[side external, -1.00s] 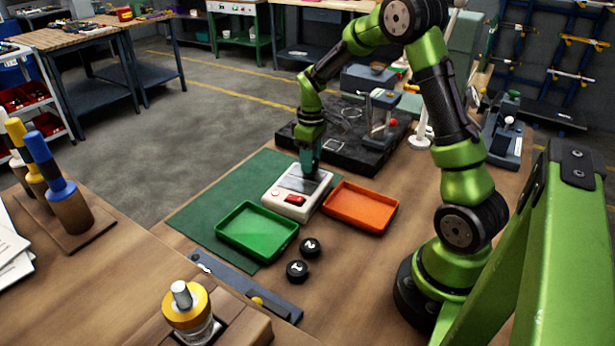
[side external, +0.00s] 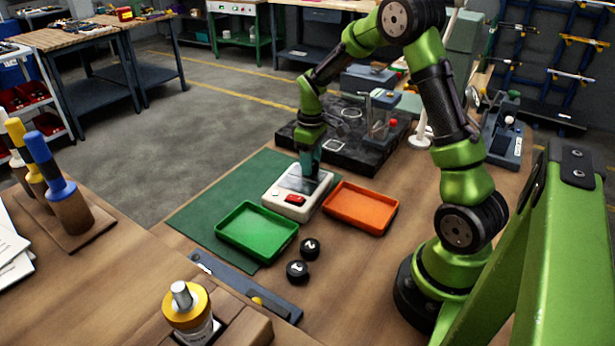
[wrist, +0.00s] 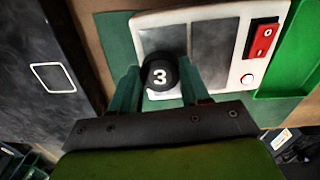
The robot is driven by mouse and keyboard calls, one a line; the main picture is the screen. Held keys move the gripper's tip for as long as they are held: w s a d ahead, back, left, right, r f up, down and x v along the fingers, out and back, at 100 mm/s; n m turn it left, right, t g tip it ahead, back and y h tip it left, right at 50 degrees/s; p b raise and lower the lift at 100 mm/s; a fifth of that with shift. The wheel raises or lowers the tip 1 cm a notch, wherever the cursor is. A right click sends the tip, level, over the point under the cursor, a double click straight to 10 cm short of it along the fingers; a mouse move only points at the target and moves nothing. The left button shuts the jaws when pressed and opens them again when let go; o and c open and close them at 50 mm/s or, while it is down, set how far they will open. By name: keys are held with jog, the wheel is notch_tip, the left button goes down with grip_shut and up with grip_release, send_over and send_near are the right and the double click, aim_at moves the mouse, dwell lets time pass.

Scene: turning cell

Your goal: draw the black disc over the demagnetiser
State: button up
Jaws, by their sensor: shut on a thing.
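The black disc marked 3 (wrist: 160,74) sits between the fingers of my gripper (wrist: 161,84) in the wrist view. My gripper is shut on it. The disc overlaps the edge of a dark plate on the white demagnetiser (wrist: 246,75), toward the end away from the red switch. The demagnetiser (side external: 281,203) also shows in the side view, with my gripper (side external: 307,174) low at its far part. The disc cannot be made out there, and whether it touches the plate cannot be told. The red rocker switch (wrist: 263,43) is at the demagnetiser's other end.
A green tray (side external: 257,251) and an orange tray (side external: 361,228) flank the demagnetiser, both empty. Black discs marked 1 (side external: 297,271) and 2 (side external: 310,248) lie in front on the wooden table. A black slab (side external: 350,155) with fixtures stands behind my gripper.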

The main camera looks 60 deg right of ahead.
aim_at(302, 181)
jog(key=shift+f, duration=0.25)
jog(key=shift+a, duration=0.2)
jog(key=shift+a, duration=0.5)
jog(key=shift+a, duration=0.1)
jog(key=shift+a, duration=1.1)
jog(key=shift+a, duration=0.1)
jog(key=shift+a, duration=0.45)
jog(key=shift+d, duration=0.15)
